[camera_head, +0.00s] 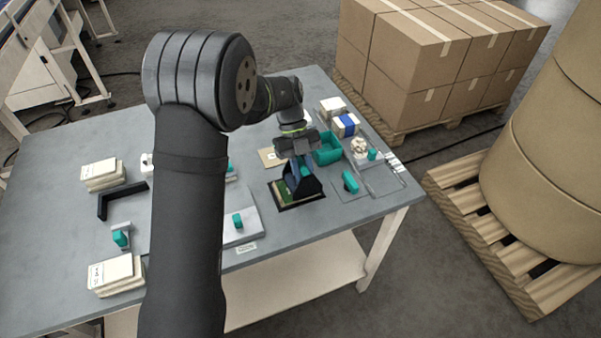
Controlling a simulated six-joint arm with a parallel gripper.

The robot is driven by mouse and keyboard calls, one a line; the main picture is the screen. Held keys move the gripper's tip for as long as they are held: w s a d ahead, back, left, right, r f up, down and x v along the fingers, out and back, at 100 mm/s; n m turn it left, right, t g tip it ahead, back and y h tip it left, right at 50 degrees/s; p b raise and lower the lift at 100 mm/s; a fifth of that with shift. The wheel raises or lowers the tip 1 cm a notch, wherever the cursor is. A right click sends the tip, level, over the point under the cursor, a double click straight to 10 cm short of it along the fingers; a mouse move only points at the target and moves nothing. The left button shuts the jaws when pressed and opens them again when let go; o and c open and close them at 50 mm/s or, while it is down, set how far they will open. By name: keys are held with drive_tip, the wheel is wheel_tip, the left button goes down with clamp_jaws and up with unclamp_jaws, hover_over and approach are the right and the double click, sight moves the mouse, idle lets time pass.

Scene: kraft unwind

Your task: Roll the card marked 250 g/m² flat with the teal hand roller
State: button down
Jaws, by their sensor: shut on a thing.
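My gripper (301,171) is over the right part of the grey table, pointing down and shut on a small teal-topped thing. My fingers hide much of it, so I cannot tell if it is the teal hand roller. Below it is a green pad with a dark border (285,194); I cannot tell whether the held thing touches it. A flat tan card (270,157) lies just behind and left of the gripper. Marks are too small to read, so I cannot tell which card is 250 g/m². Another teal piece (350,182) lies right of the gripper.
A teal open bin (327,149) stands close behind and right of the gripper. Card stacks (112,275) stand at the left, more at the back right. A black L-shaped bracket (117,202) and a grey plate with a teal knob (238,221) are on the table (60,225).

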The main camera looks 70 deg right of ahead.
drive_tip(key=shift+s+d, duration=0.2)
drive_tip(key=shift+d, duration=0.05)
drive_tip(key=shift+s+d+f, duration=0.1)
drive_tip(key=shift+s+d, duration=0.2)
drive_tip(key=shift+s, duration=0.05)
drive_tip(key=shift+w+a, duration=0.1)
